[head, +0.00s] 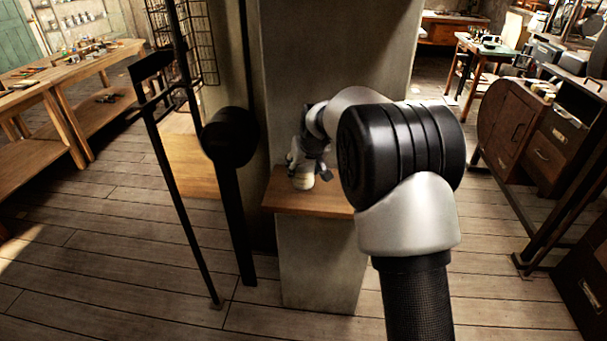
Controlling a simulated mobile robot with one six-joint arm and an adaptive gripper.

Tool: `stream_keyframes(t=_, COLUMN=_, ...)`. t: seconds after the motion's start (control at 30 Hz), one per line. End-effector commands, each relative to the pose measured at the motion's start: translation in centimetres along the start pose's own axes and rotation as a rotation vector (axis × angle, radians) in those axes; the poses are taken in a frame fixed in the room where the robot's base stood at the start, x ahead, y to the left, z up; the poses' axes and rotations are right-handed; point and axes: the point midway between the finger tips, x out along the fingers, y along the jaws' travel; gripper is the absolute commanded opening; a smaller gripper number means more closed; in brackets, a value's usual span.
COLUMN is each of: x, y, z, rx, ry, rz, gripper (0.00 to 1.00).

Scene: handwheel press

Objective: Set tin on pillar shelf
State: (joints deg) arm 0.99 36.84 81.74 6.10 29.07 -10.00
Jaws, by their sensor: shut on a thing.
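The tin (303,181) is a small pale, cream-coloured thing at the end of my arm in the head view. My gripper (302,168) is shut on it from above, over the pillar shelf. The pillar shelf (310,203) is a brown wooden ledge at the foot of the grey pillar (325,50). The tin's lower end appears at or just above the shelf's top; I cannot tell whether it touches. My arm hides the right part of the shelf and part of the pillar.
A black metal post and frame (232,137) stand close to the left of the shelf. A wooden workbench (75,75) is at the far left. Dark cabinets (545,130) stand at the right. The plank floor (130,270) in front is clear.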

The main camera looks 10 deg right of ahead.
Motion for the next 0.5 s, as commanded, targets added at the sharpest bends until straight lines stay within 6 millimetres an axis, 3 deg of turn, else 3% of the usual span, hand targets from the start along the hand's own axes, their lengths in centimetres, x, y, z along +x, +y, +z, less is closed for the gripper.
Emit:
stream_keyframes(t=0.1, x=1.32, y=0.01, z=0.8, rx=0.0, ry=0.002, rz=0.0, gripper=0.19)
stream_keyframes(t=0.47, x=1.55, y=0.01, z=0.92, rx=0.0, ry=0.003, rz=0.001, gripper=0.19)
stream_keyframes(t=0.5, x=1.6, y=0.01, z=1.01, rx=0.0, ry=0.001, rz=0.0, gripper=0.53)
